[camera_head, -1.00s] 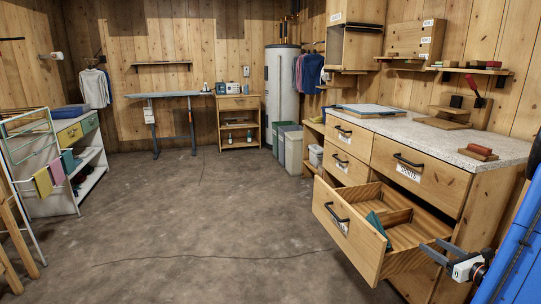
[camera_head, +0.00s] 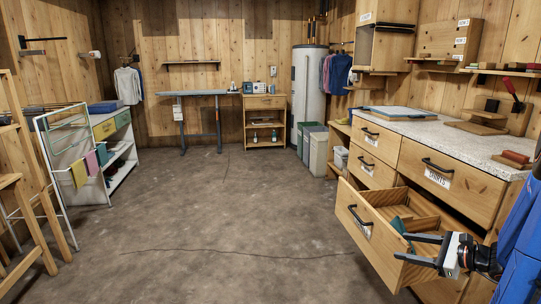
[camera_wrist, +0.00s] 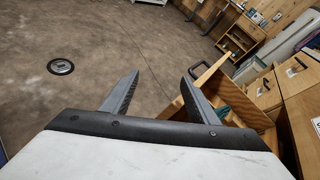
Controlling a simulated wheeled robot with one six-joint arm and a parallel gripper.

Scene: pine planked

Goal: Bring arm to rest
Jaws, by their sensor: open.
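My gripper (camera_head: 421,249) is at the lower right of the head view, in front of the pulled-out drawer (camera_head: 369,245) of the wooden cabinet. Its two fingers are apart with nothing between them. In the wrist view my gripper (camera_wrist: 157,88) is also open and empty, with bare floor between the fingers. The right finger overlaps the drawer's edge in that picture; I cannot tell whether they touch. The drawer (camera_wrist: 245,100) has wooden dividers and a teal cloth (camera_head: 400,228) inside.
The cabinet (camera_head: 440,175) with a speckled top stands on the right. A drying rack (camera_head: 75,160) and white shelf unit (camera_head: 122,155) stand at the left. Grey bins (camera_head: 317,152) stand by the water heater. A round floor drain (camera_wrist: 61,66) lies at left. The middle floor is open.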

